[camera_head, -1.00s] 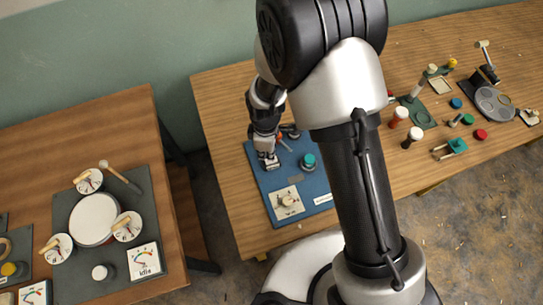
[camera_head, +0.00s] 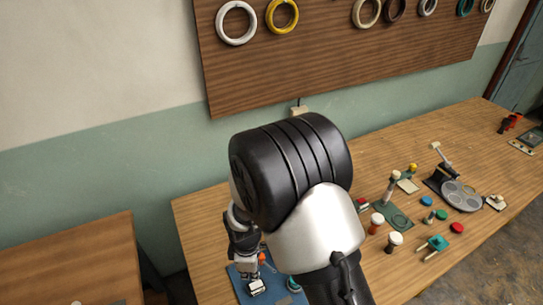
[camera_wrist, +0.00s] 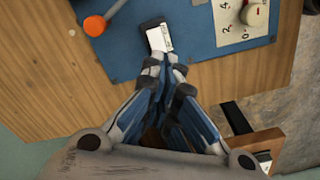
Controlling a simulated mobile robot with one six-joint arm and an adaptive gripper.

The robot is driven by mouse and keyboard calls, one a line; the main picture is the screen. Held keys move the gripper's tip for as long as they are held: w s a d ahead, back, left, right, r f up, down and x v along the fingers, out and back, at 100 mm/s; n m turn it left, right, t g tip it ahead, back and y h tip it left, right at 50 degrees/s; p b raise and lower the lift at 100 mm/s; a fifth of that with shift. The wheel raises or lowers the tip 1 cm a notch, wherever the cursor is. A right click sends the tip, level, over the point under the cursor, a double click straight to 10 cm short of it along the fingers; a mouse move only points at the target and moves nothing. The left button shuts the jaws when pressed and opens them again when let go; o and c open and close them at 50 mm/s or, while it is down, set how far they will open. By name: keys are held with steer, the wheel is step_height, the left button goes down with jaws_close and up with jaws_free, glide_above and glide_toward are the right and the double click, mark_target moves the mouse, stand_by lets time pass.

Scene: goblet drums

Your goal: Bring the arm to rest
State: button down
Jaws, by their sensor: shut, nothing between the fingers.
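My arm rises through the middle of the head view and bends down to the left over the table. My gripper shows in the wrist view (camera_wrist: 165,62) with its fingers together and nothing between them. The fingertips are just in front of a small black block with a white label (camera_wrist: 157,37) on a blue mat (camera_wrist: 205,55); whether they touch it I cannot tell. The same labelled block shows in the head view (camera_head: 257,287), beside the wrist. My arm hides part of the mat.
An orange-headed tool (camera_wrist: 95,25) and a white dial card (camera_wrist: 240,18) lie on the mat. A ring board (camera_head: 330,50) hangs behind. A second table (camera_head: 70,265) is left.

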steer(key=shift+r, duration=0.1)
steer(key=d+r+m+t, duration=0.1)
steer(key=d+r+m, duration=0.4)
steer(key=r, duration=0.6)
steer(key=d+r+m+t, duration=0.1)
steer(key=d+r+m, duration=0.3)
steer(key=d+r, duration=0.5)
steer(key=s+d+r+m+t+b, duration=0.1)
steer(key=s+d+r+m, duration=0.3)
steer(key=s, duration=0.3)
steer(key=s+d+r+m+t, duration=0.1)
steer(key=s+d+r+m, duration=0.4)
steer(key=s+r, duration=0.1)
steer(key=shift+s+d+r+t+b, duration=0.15)
steer(key=shift+s+d+t+b, duration=0.2)
steer(key=shift+s, duration=0.55)
steer(key=shift+w, duration=0.1)
